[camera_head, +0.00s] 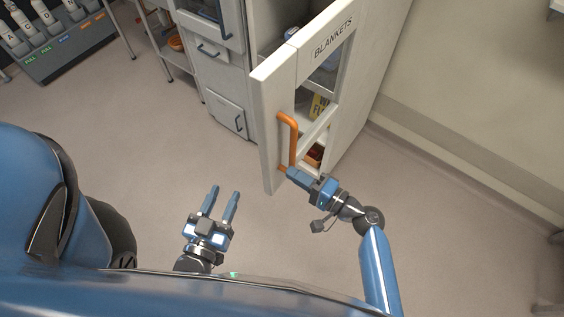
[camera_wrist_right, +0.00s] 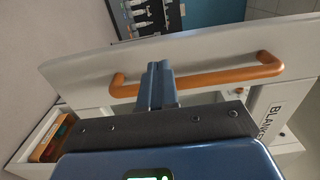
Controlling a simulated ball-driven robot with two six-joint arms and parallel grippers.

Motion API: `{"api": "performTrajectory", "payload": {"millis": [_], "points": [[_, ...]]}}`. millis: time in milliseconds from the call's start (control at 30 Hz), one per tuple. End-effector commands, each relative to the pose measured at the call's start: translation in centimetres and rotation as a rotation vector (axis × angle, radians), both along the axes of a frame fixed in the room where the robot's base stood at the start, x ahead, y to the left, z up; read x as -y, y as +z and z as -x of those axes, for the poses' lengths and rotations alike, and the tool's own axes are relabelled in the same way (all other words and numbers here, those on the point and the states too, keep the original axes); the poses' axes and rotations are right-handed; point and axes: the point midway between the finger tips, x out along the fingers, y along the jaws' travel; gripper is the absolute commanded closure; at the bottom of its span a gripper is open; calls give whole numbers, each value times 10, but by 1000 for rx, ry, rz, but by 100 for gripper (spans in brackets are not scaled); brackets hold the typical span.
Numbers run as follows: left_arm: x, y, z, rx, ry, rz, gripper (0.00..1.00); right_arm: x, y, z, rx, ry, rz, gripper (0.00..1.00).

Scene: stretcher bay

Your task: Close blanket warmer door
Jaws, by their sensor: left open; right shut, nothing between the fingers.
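The blanket warmer door (camera_head: 270,120) is white with a window and a BLANKETS label, and it stands open from its cabinet in the head view. Its orange bar handle (camera_head: 293,138) is on the outer face. My right gripper (camera_head: 291,174) is shut, with its fingertips close to the handle's lower end. In the right wrist view the handle (camera_wrist_right: 215,76) runs across behind the shut fingers (camera_wrist_right: 158,72) of that gripper; whether they touch it I cannot tell. My left gripper (camera_head: 223,192) is open and empty over the floor, left of the door.
Grey drawers (camera_head: 222,60) with handles stand left of the door. A cart with an orange bowl (camera_head: 176,43) and a rack of labelled bottles (camera_head: 50,45) are at the upper left. Clear floor (camera_head: 140,130) lies in front, with a wall at the right.

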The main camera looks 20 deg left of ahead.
Motion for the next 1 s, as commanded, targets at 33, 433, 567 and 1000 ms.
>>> {"api": "performTrajectory", "payload": {"millis": [33, 433, 567, 1000], "points": [[0, 5, 0, 0, 0, 0, 57, -9, 3, -2, 0, 4, 0, 100], [0, 16, 0, 0, 0, 0, 57, -42, 0, -15, 0, 0, 0, 100], [0, 16, 0, 0, 0, 0, 57, -43, 0, -15, 0, -1, 1, 100], [0, 15, 0, 0, 0, 0, 57, -48, -1, -17, -1, -9, 2, 100]]}}
